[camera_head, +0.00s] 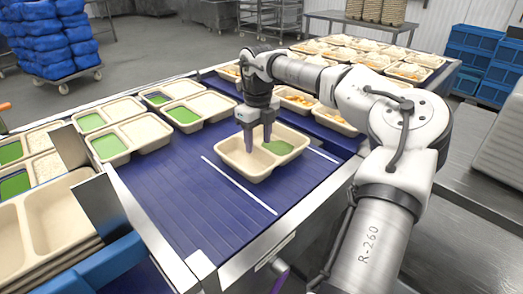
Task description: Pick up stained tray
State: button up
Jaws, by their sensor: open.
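A beige two-compartment tray (237,163) sits on the blue conveyor belt, near the middle of the view. Its right compartment holds a green patch (278,147); its left compartment looks empty. My gripper (258,147) points down over this tray, with its fingers apart. The fingertips overlap the tray's inside in the picture, near the divider; I cannot tell whether they touch it. No clear stain can be made out on this tray at this size.
More trays with green fill (112,145) stand along the belt's left side. Stacked empty trays (58,215) sit in a blue holder at lower left. Trays with orange food (298,98) lie behind my arm. Bare blue belt (175,215) lies in front of the tray.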

jog(key=shift+f, duration=1.45)
grip_shut()
jog(key=shift+r, duration=0.15)
